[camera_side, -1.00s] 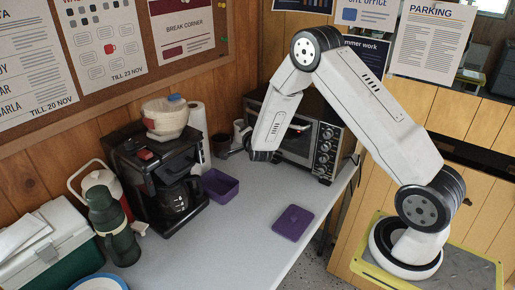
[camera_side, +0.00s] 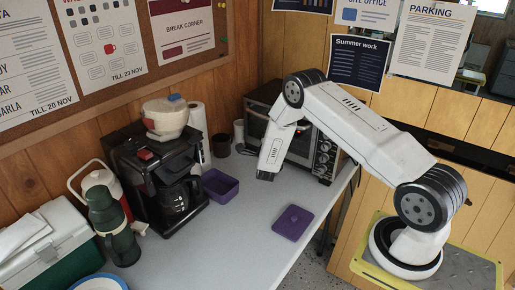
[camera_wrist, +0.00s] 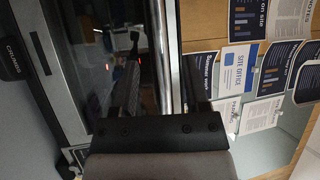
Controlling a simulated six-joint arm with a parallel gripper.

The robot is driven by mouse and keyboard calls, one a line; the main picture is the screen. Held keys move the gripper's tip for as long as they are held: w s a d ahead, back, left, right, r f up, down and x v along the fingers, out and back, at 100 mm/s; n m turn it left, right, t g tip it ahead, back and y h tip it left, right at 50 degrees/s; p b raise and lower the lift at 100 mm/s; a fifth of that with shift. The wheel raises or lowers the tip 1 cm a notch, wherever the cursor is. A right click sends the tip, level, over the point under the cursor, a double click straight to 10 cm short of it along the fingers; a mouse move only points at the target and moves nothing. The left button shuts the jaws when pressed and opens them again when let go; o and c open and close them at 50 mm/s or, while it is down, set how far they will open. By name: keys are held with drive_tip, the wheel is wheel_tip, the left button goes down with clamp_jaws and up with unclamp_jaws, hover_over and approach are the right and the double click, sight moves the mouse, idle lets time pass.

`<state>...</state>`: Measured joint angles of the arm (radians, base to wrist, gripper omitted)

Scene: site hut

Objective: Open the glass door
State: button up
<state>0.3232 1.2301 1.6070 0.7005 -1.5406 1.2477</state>
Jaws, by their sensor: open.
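The glass door (camera_side: 300,143) is the dark front of the toaster oven (camera_side: 324,160) at the back of the table, and it looks shut. My arm hides part of it in the side view. In the wrist view the dark glass (camera_wrist: 100,45) fills the left and middle, and a silvery bar (camera_wrist: 160,45), seemingly the door handle, runs up the picture. My gripper (camera_wrist: 162,75) is open, with one finger on each side of the bar in the picture. I cannot tell whether the fingers touch it or how deep they reach. The side view does not show the fingertips clearly.
A purple tub (camera_side: 220,186) stands left of my gripper, and a purple lid (camera_side: 293,221) lies on the table in front of the oven. The coffee maker (camera_side: 160,180) is farther left. Dark and white cups (camera_side: 221,145) stand beside the oven. The front table middle is clear.

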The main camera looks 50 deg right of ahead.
drive_tip(key=shift+x, duration=3.55)
clamp_jaws()
